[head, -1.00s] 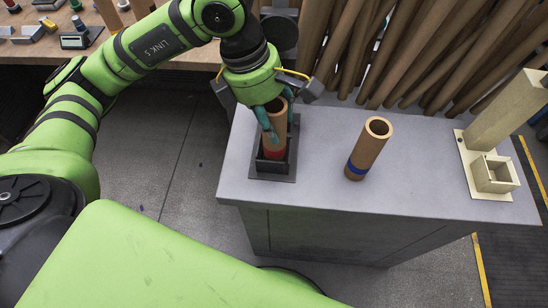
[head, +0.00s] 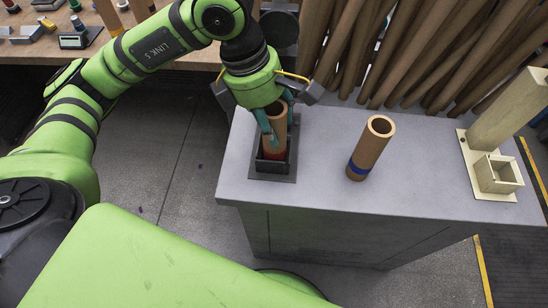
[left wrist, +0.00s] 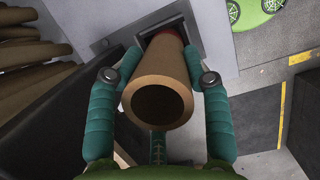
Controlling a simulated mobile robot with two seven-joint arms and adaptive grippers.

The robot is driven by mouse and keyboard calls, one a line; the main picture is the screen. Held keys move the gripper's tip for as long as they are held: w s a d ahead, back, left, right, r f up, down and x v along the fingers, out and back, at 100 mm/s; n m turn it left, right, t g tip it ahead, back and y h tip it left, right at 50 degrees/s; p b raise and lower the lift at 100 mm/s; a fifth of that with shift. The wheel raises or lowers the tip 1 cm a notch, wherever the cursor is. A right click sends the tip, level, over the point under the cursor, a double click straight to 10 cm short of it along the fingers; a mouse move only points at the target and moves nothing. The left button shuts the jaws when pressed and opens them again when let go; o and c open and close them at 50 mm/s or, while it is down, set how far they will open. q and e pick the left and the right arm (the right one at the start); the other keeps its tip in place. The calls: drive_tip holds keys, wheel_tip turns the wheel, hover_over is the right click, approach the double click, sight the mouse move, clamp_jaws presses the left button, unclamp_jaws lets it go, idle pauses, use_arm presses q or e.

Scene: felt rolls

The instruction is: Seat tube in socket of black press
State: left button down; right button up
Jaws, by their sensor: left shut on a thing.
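The brown cardboard tube (head: 276,125) with a red band stands roughly upright, its lower end inside the box-shaped socket of the black press (head: 285,178). The socket walls hide the tube's bottom, so I cannot tell whether it touches the floor. My left gripper (head: 276,130) is shut on the tube from above, teal fingers on either side. In the left wrist view the tube (left wrist: 158,80) points away from the camera between the fingers, its open end near, its red end at the dark socket (left wrist: 165,32). My right gripper is not in view.
A second tube (head: 371,148) with a blue band stands on the grey cabinet top (head: 330,185). A cream press (head: 498,174) with a square socket stands at the right. Long brown rolls (head: 400,50) lean behind. A wooden bench (head: 150,52) holds small items.

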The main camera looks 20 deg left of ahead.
use_arm(q)
drive_tip(key=shift+f+b, duration=0.3)
idle(0.4)
drive_tip(key=shift+c, duration=2.3)
unclamp_jaws()
drive_tip(key=shift+r, duration=0.1)
drive_tip(key=v, duration=1.1)
drive_tip(key=shift+r, duration=0.4)
drive_tip(key=shift+a, duration=0.1)
